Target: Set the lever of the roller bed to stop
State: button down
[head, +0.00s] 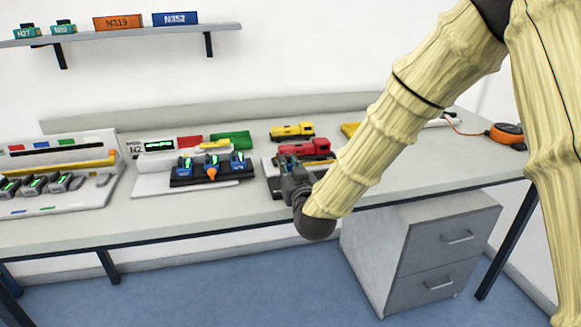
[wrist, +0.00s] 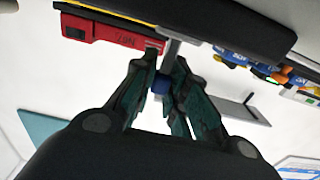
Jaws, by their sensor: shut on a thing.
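My gripper (head: 291,172) is at the front of the bench, by a dark bed with a light plate (head: 268,161) on which a red truck (head: 306,149) stands. In the wrist view, my gripper (wrist: 165,72) has its dark green fingers closed around a lever with a blue knob (wrist: 161,84) and a grey stem (wrist: 171,54). The red truck (wrist: 105,31) shows close beyond the fingertips in that view. The gripper and forearm hide the lever and part of the bed in the head view. I cannot read any lever marking.
Left of my gripper stands a dark block (head: 212,168) with blue units and an orange lever. A display marked N2 (head: 158,146) and a yellow truck (head: 292,131) are behind. An orange tape measure (head: 506,134) lies right. The bench's right front is clear.

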jog(key=c, duration=1.4)
grip_release()
jog(key=v, duration=1.2)
